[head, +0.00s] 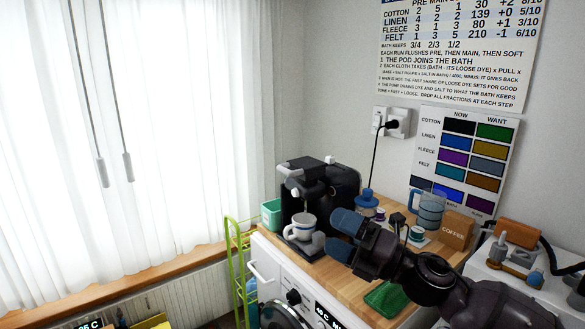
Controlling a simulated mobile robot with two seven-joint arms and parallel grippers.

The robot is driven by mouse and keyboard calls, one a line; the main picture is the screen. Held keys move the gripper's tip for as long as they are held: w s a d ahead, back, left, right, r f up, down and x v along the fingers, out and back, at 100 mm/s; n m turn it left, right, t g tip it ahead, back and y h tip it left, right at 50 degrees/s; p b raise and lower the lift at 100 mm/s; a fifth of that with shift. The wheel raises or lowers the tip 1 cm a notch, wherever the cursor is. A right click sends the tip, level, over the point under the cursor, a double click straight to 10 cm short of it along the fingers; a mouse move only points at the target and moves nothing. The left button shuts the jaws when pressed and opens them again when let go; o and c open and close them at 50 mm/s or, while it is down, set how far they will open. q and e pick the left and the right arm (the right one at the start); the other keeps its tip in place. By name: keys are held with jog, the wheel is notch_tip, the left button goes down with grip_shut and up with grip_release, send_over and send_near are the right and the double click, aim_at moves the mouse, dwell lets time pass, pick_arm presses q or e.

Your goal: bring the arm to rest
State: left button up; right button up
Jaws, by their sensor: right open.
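My right arm comes in from the lower right and reaches over the wooden counter (335,277). My right gripper (336,236) is open, with a blue finger and a grey finger apart and nothing seen between them. It is just right of a white cup (302,227) with a dark band, which stands at the black coffee machine (318,185). I cannot tell whether the gripper and cup touch. My left gripper is not in view.
A green container (271,213) stands left of the machine. A blue-lidded jar (367,200), a clear blue mug (430,208) and a coffee box (456,230) stand behind my arm. A green item (385,299) lies near the front edge. A green rack (236,270) stands left.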

jog(key=s+d+f+m+t+h, duration=0.1)
jog(key=d+f+m+t+h, duration=0.3)
jog(key=d+f+m+h, duration=0.65)
jog(key=s+d+f+m+t+h, duration=0.1)
jog(key=s+f+m+t+h, duration=0.15)
jog(key=f+m, duration=0.85)
jog(key=s+d+f+m+g+h, duration=0.2)
jog(key=s+f+m, duration=0.4)
jog(key=s, duration=0.5)
jog(key=s+d+f+m+g+h, duration=0.2)
jog(key=s+d+f+m, duration=0.3)
jog(key=s+f, duration=0.6)
jog(key=shift+d+m+g+h, duration=0.3)
jog(key=shift+m+g+h, duration=0.05)
jog(key=shift+m+h, duration=0.5)
jog(key=shift+s, duration=0.1)
